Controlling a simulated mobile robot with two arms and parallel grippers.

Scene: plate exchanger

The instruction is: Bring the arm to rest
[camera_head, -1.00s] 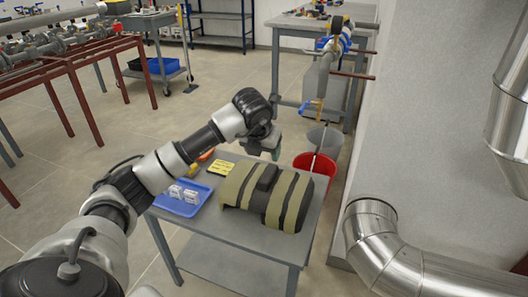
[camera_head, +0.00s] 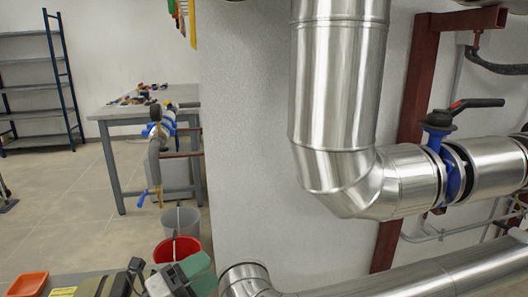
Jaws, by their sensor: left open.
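Most of my left arm is below the picture. My right gripper is not in view.
A red bucket (camera_head: 177,249) and a grey bucket (camera_head: 181,219) stand on the floor behind the gripper. Large metal ducts (camera_head: 340,110) and a blue valve (camera_head: 440,150) fill the right. An orange tray (camera_head: 27,284) lies at the lower left. Open floor (camera_head: 60,220) is on the left.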

